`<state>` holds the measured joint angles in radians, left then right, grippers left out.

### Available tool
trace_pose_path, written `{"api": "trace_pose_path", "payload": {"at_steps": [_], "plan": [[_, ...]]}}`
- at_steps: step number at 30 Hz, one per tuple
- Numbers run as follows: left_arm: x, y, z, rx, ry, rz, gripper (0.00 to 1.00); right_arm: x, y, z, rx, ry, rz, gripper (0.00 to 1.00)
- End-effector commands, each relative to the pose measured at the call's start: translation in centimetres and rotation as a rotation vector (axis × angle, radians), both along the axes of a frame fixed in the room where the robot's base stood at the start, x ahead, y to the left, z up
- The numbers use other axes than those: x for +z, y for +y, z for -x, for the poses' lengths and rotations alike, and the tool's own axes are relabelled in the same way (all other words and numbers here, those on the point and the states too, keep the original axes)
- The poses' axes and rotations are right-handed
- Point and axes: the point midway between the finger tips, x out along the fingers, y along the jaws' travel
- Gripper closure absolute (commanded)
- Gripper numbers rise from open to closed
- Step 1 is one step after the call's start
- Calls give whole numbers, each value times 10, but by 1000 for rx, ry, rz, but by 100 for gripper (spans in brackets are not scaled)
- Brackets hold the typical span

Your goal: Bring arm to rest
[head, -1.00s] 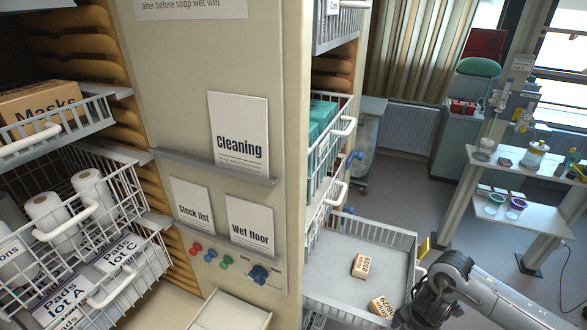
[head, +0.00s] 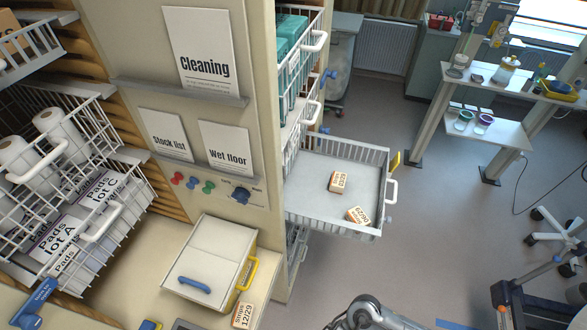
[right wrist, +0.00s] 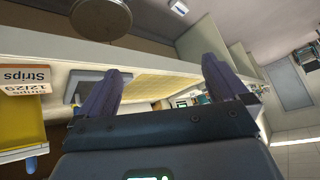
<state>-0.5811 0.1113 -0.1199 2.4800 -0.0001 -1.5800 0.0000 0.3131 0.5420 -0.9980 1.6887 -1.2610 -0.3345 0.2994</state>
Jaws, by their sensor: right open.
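My right gripper (right wrist: 160,68) shows in the right wrist view with its two dark fingers wide apart and nothing between them. A long pale ledge and a yellow panel (right wrist: 165,86) lie beyond the fingers. In the head view only a grey link of my arm shows at the bottom edge; its gripper is out of that view. My left gripper is in neither view.
An extended wire drawer (head: 305,200) holds two small boxes, one of them here (head: 339,181). A white bin (head: 212,255) and a Strips box (head: 243,315) stand on the counter. The Strips box (right wrist: 22,80) also shows in the right wrist view. Floor (head: 430,250) right of the drawer is clear.

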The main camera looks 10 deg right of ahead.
Motion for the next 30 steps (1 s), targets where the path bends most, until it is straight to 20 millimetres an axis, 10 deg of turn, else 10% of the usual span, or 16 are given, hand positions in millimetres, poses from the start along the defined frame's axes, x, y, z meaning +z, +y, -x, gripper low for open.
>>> {"api": "trace_pose_path", "payload": {"at_steps": [6, 11, 16, 24, 30], "plan": [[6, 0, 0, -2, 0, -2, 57, 52, 96, 16, -324, -44, -205, 0], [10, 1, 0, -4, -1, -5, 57, 91, 96, -22, -703, -90, -217, 0], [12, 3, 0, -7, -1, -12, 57, 116, 6, -70, -1205, -122, -47, 0], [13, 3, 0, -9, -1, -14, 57, 159, -143, -90, -1699, -122, 237, 0], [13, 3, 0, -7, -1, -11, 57, 165, -173, -67, -1789, -28, 391, 0]]}}
